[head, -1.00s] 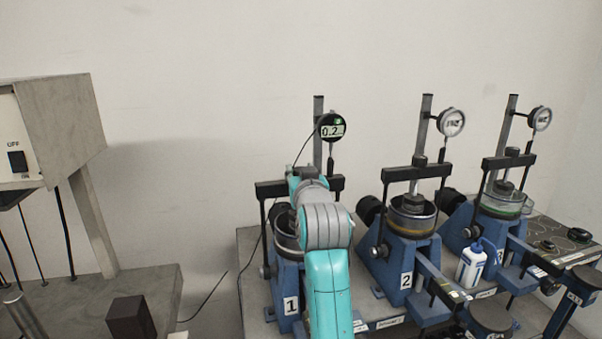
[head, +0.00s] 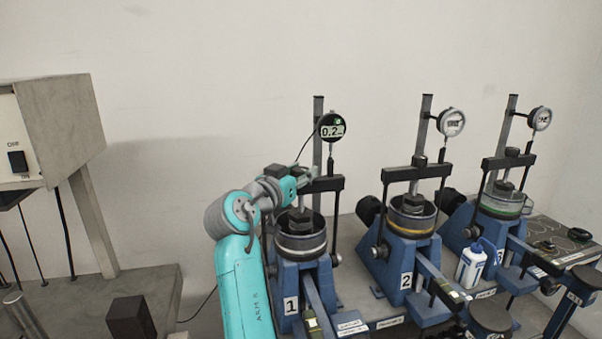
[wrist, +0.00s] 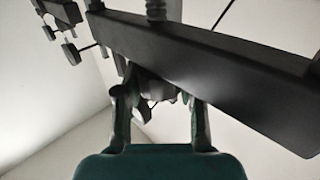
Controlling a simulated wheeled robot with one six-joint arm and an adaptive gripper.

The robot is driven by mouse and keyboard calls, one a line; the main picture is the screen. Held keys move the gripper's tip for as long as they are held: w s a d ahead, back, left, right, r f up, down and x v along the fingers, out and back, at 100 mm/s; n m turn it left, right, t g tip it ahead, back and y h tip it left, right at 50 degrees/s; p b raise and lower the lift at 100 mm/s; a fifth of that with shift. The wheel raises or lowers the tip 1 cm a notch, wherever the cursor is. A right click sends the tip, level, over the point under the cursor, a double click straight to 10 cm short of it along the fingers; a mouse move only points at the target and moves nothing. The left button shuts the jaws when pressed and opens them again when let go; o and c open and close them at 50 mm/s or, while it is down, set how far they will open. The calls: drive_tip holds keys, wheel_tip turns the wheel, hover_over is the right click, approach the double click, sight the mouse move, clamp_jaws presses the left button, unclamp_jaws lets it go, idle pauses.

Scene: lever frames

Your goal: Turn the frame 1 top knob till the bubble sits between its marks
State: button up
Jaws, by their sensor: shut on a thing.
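Frame 1 (head: 290,275), a blue stand labelled 1, carries a round cell and a dark crossbeam (head: 327,184). My gripper (head: 305,177) is at the left half of that crossbeam, reaching in from the left. In the wrist view my gripper (wrist: 158,100) has its fingers on either side of a dark knob (wrist: 155,86) under the slanting crossbeam, and is shut on it. In the head view the top knob is hidden by the gripper. A small level vial (head: 312,323) sits on frame 1's lever; its bubble is too small to read.
A dial (head: 331,127) above frame 1 reads about 0.2. Frame 2 (head: 405,265) and frame 3 (head: 495,245) stand to the right with similar knobs and dials. A white bottle (head: 471,264) stands between them. A machine with a switch (head: 17,162) is at left.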

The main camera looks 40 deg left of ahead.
drive_tip(key=shift+f+m+h, duration=0.1)
drive_tip(key=shift+m+h, duration=0.3)
drive_tip(key=shift+h, duration=0.2)
drive_tip(key=o, duration=1.2)
drive_tip(key=shift+c, duration=0.2)
drive_tip(key=s, duration=1.2)
